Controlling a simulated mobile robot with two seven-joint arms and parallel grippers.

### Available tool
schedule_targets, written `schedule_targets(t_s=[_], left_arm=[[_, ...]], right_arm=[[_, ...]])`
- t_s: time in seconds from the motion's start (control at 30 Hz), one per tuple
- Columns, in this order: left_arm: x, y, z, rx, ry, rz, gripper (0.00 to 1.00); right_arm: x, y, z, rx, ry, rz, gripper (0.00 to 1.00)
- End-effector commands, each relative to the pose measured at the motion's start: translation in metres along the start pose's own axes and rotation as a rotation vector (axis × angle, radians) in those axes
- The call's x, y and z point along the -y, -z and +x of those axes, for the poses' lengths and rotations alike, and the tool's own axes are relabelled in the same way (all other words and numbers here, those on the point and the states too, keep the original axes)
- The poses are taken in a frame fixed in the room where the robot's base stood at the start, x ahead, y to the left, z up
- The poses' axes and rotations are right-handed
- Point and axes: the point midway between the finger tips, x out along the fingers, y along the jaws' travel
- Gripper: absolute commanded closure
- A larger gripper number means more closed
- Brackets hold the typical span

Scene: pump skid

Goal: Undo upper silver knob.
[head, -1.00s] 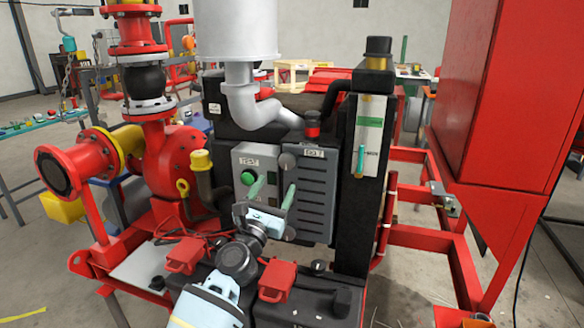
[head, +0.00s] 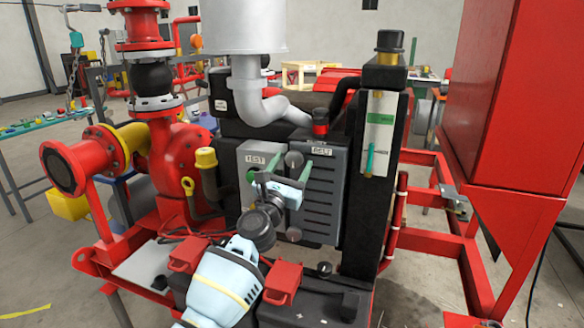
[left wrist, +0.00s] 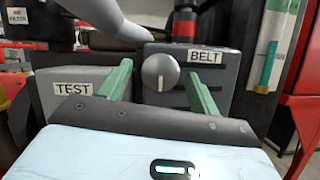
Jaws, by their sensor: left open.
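The upper silver knob (head: 293,159) sits at the top left corner of the grey slotted BELT cover (head: 325,190). A lower silver knob (head: 293,234) sits near the cover's bottom left. My left gripper (head: 280,168) is in front of the upper knob, its two green fingers spread apart. In the left wrist view the upper knob (left wrist: 160,72) appears between the open fingers, beyond their tips, with its grip ridge upright. The fingers do not appear to touch it. My right gripper is not in view.
The grey TEST box (head: 256,158) is just left of the cover, partly hidden by my left gripper. A black post with a gauge tube (head: 370,160) stands at right. A silver pipe (head: 262,105) bends above. Red terminal covers (head: 283,283) sit below.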

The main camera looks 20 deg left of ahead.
Motion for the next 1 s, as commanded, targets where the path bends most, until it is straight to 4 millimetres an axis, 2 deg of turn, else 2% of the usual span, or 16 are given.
schedule_targets(t_s=[0.27,0.63,1.0], left_arm=[[0.0000,-0.0008,0.0013,0.001,0.000,0.000,0.38],[0.0000,-0.0007,0.0011,0.001,0.000,0.000,0.82],[-0.0010,-0.0017,0.0013,0.001,0.027,0.065,0.82]], right_arm=[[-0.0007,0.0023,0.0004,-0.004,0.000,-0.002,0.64],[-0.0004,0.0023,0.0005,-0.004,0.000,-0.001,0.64],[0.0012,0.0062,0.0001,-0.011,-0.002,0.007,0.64]])
